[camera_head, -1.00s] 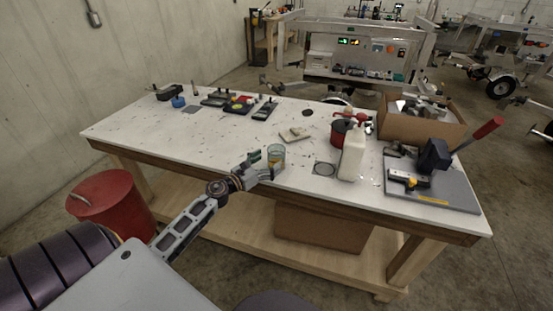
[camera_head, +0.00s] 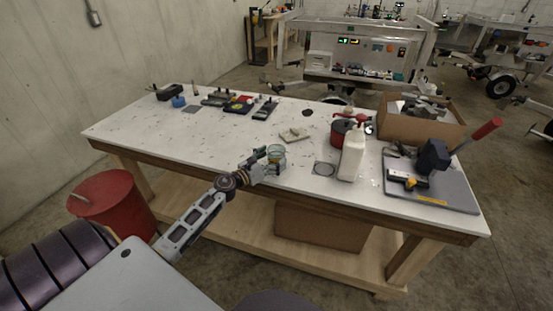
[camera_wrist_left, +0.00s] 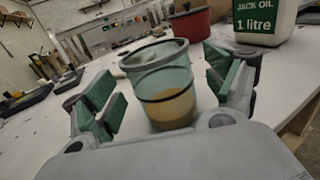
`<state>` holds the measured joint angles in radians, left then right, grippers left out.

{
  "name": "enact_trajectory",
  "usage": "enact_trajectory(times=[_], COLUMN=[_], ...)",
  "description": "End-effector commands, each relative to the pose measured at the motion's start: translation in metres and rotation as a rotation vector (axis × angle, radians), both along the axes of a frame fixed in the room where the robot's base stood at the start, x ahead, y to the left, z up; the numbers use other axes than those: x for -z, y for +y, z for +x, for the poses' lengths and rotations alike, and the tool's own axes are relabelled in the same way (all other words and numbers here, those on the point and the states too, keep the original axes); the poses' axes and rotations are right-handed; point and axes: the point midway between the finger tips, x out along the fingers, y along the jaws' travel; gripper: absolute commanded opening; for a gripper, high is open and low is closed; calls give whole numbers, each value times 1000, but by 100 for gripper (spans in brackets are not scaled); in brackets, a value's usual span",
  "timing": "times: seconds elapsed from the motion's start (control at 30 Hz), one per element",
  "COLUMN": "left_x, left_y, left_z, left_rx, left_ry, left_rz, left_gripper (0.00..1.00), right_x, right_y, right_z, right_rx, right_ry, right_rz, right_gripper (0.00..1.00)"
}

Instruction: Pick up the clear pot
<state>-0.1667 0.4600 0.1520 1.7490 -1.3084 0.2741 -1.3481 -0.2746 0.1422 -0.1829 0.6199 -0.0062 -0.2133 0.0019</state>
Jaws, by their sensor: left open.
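The clear pot (camera_head: 277,157) stands upright near the front edge of the white table. In the left wrist view the pot (camera_wrist_left: 160,82) is a see-through cup with a dark rim and a dark band, with yellowish-brown contents in its lower part. My left gripper (camera_head: 268,160) is at the pot. In the left wrist view its green-padded fingers (camera_wrist_left: 163,92) are open, one on each side of the pot, with gaps visible between pads and wall. My right gripper is not in view.
A white jack oil bottle (camera_head: 352,155) and a red pot (camera_head: 342,130) stand to the right. A flat pale block (camera_head: 294,135) lies behind. A grey-based tool (camera_head: 432,180) and a cardboard box (camera_head: 420,120) occupy the right end. The table's left front is clear.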

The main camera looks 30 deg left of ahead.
Motion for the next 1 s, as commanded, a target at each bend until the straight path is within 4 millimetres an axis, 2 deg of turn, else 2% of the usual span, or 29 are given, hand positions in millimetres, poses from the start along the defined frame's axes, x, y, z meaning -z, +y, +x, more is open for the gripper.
enact_trajectory(times=[0.3, 0.87, 1.0], left_x=[0, 0, 0], left_y=[-4, -5, -5], left_z=[19, 21, 21], left_rx=[0, 1, 0], left_ry=[0, 0, 0], left_rz=[0, 0, 0], left_gripper=[86, 86, 69], right_x=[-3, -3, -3], right_y=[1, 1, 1], right_z=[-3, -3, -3], right_rx=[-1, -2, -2], right_ry=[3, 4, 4], right_rz=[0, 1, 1], right_gripper=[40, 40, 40])
